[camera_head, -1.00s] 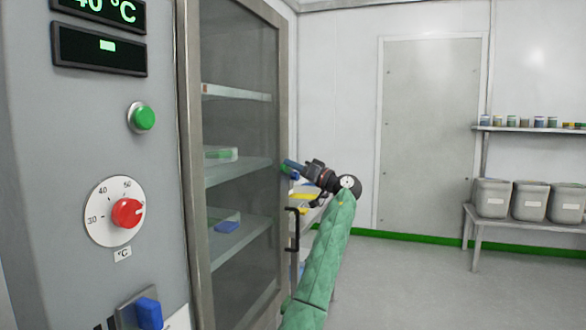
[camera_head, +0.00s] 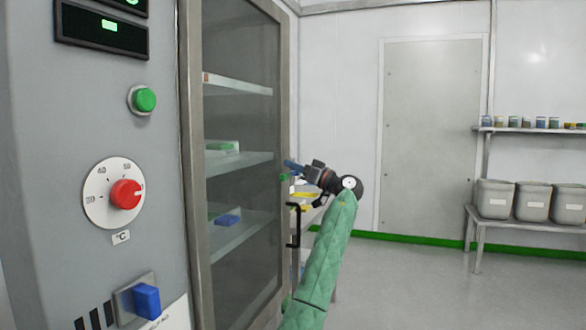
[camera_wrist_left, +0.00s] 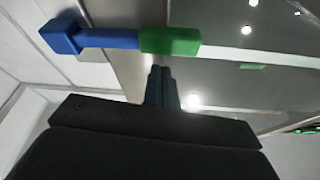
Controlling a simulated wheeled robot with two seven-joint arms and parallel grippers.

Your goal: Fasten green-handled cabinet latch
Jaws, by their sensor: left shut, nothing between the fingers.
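The latch has a green handle on a blue arm. In the left wrist view, the green handle (camera_wrist_left: 170,41) lies across the top middle, and the blue arm (camera_wrist_left: 108,38) runs left from it to a blue block. In the head view the green handle (camera_head: 284,177) is a small spot at the cabinet door's right edge. My left gripper (camera_head: 289,164) is at that edge, just above the green spot. In the wrist view the closed fingers (camera_wrist_left: 161,72) are empty and point at the green handle from below, with a small gap showing.
The glass cabinet door (camera_head: 240,120) looks closed, with shelves behind it. A dark vertical door handle (camera_head: 295,225) is below my gripper. The control panel has a red dial (camera_head: 126,194) and a blue switch (camera_head: 146,301). Bins (camera_head: 495,200) stand far right; the floor between is clear.

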